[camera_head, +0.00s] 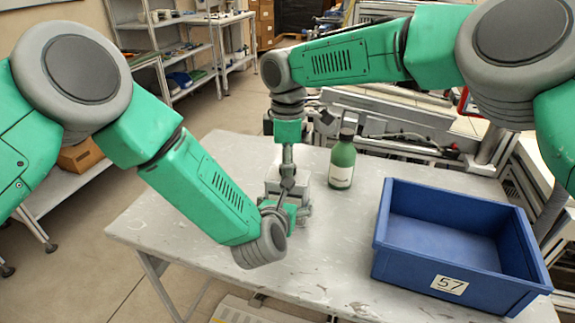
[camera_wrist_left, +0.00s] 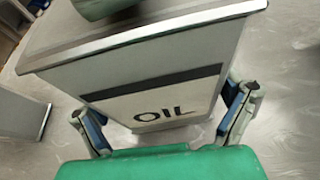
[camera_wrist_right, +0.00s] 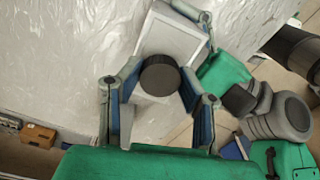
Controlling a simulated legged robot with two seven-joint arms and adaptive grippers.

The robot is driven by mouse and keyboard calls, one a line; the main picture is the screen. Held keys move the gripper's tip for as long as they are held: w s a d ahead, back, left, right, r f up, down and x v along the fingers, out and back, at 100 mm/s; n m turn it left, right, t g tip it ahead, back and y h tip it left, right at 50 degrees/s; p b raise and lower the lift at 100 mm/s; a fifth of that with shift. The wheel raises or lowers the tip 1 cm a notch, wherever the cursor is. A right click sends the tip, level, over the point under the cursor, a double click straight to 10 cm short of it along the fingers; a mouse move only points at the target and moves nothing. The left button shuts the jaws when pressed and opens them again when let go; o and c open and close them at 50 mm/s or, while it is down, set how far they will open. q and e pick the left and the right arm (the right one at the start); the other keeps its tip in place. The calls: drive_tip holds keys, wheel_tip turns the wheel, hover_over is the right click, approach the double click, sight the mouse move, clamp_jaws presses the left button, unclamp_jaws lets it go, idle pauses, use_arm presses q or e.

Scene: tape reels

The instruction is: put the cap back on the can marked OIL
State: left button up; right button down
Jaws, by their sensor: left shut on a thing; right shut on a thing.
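The grey can marked OIL (camera_wrist_left: 165,100) fills the left wrist view, its printed side facing the camera and leaning in the picture. My left gripper (camera_wrist_left: 163,112) is shut on it, one finger on each side. In the head view the can (camera_head: 273,186) is on the table, partly hidden by my grippers. My right gripper (camera_wrist_right: 160,78) is shut on a dark round cap (camera_wrist_right: 160,76). The cap is in front of a pale grey boxy top in the right wrist view. I cannot tell whether the cap touches it. In the head view my right gripper (camera_head: 288,172) points down at the can.
A green bottle (camera_head: 343,162) stands just right of the can. A blue crate marked 57 (camera_head: 385,250) sits at the right of the table (camera_head: 160,215). Another grey box (camera_wrist_left: 20,115) shows at the left wrist view's left edge. The table's left part is clear.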

use_arm(q)
drive_tip(key=shift+s+d, duration=0.1)
use_arm(e)
drive_tip(key=m, duration=0.7)
drive_tip(key=shift+w, duration=0.1)
drive_tip(key=c, duration=1.1)
unclamp_jaws()
drive_tip(key=shift+r, duration=2.3)
drive_tip(key=shift+c, duration=0.2)
